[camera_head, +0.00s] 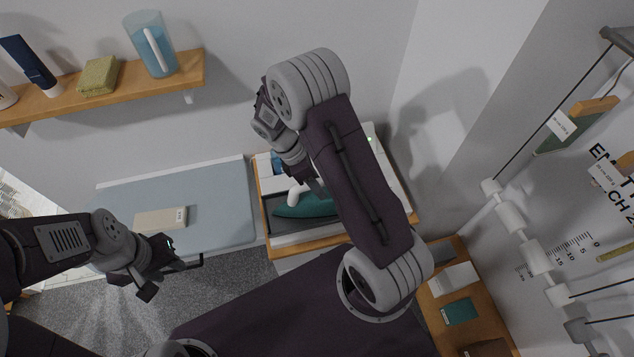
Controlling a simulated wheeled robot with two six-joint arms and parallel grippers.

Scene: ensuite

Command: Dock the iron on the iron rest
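The iron (305,208) has a teal body and what looks like a white handle. It lies in a dark recessed area of a wood-edged unit in the middle of the view, which may be the iron rest (273,222). My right gripper (318,187) comes down from above, over the iron, close to its handle. My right arm covers the right part of the iron and unit, so I cannot tell whether the fingers touch or hold it. My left gripper (176,277) is open and empty, left of the unit.
A pale blue board (220,200) with a beige block (160,218) lies to the left. A wall shelf (125,92) holds a blue jug (152,45), a green sponge-like block (98,77) and a dark tube. A wooden shelf (440,315) and rail-hung items stand at right.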

